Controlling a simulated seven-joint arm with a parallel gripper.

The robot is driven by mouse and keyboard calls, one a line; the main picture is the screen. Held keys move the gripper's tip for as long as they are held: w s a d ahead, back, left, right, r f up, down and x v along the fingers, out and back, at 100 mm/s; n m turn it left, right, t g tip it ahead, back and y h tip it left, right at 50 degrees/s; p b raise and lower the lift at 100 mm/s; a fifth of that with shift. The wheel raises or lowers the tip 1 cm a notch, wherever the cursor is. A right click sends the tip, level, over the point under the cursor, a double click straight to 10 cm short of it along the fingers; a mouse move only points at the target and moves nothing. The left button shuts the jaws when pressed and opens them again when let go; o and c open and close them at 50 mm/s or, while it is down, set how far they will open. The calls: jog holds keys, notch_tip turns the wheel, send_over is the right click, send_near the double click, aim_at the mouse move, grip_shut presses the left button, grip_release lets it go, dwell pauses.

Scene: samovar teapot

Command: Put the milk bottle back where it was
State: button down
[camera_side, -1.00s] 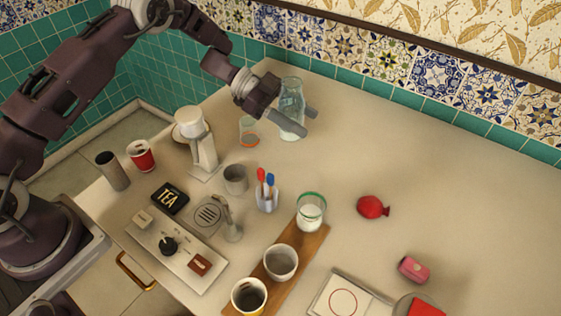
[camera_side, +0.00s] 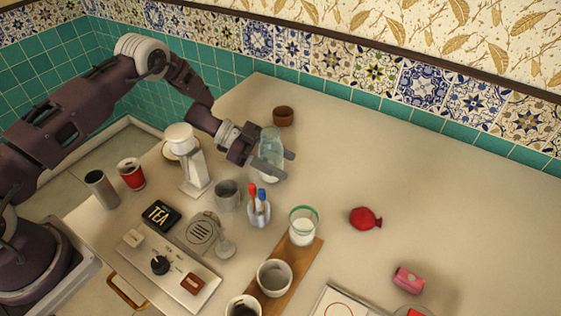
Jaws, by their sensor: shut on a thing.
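The milk bottle (camera_side: 270,146) is clear, bluish glass and looks upright. My gripper (camera_side: 277,166) is shut on it, with the fingers across its lower half. The bottle is at the back left of the counter, behind the cup of red and blue utensils. I cannot tell whether its base touches the counter.
A small brown pot (camera_side: 283,117) stands behind the bottle. A grey mug (camera_side: 228,195), the utensil cup (camera_side: 259,211) and a white dispenser (camera_side: 194,165) stand in front and left. A green-rimmed glass (camera_side: 303,227) is on a wooden board (camera_side: 310,254). The counter to the right is largely clear.

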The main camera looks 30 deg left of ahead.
jog(key=shift+f, duration=0.1)
jog(key=c, duration=0.5)
grip_release()
jog(key=shift+a+r, duration=0.2)
jog(key=shift+r, duration=0.05)
jog(key=v, duration=1.1)
jog(key=shift+s+a+r, duration=0.1)
jog(key=shift+a+r, duration=0.05)
jog(key=shift+a, duration=0.1)
